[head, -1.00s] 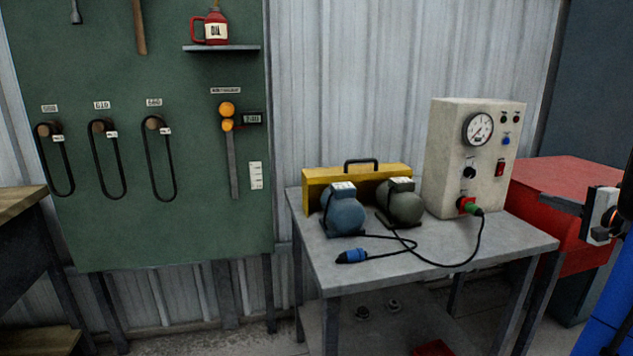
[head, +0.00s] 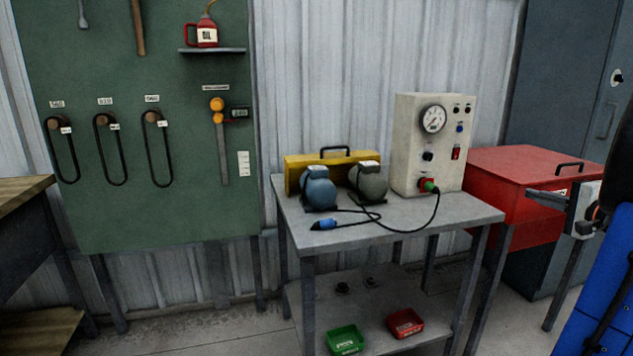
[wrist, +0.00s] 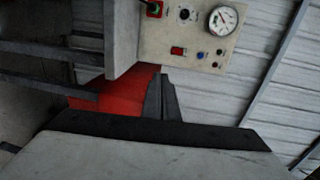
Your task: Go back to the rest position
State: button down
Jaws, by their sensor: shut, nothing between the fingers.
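My gripper (head: 534,196) is at the right edge of the head view, in front of the red cabinet and to the right of the metal table. Its fingers are together and hold nothing. In the wrist view the dark fingers (wrist: 161,92) meet in a narrow wedge, clear of any object. My blue arm fills the lower right of the head view.
The metal table (head: 400,212) carries a blue motor (head: 319,190), a grey motor (head: 368,184), a yellow case (head: 293,172) and a gauge box (head: 410,160). Green (head: 345,341) and red (head: 405,323) bins are on its lower shelf. The red cabinet (head: 510,170) stands behind my gripper.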

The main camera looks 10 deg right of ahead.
jog(key=s+a+f+n+g+y, duration=0.2)
jog(key=a+f+n+g, duration=0.2)
jog(key=a, duration=1.2)
jog(key=s+a+f+n+g+y, duration=0.1)
jog(key=a+f+n+g+y, duration=0.25)
jog(key=a, duration=1.35)
jog(key=s+a+f+n+g+h, duration=0.3)
jog(key=s+a+f+n+g, duration=0.15)
jog(key=s+a, duration=0.55)
jog(key=s+f+n+h, duration=0.4)
jog(key=s+n, duration=0.1)
jog(key=s, duration=0.5)
jog(key=shift+s+d+f, duration=0.3)
jog(key=shift+s, duration=0.1)
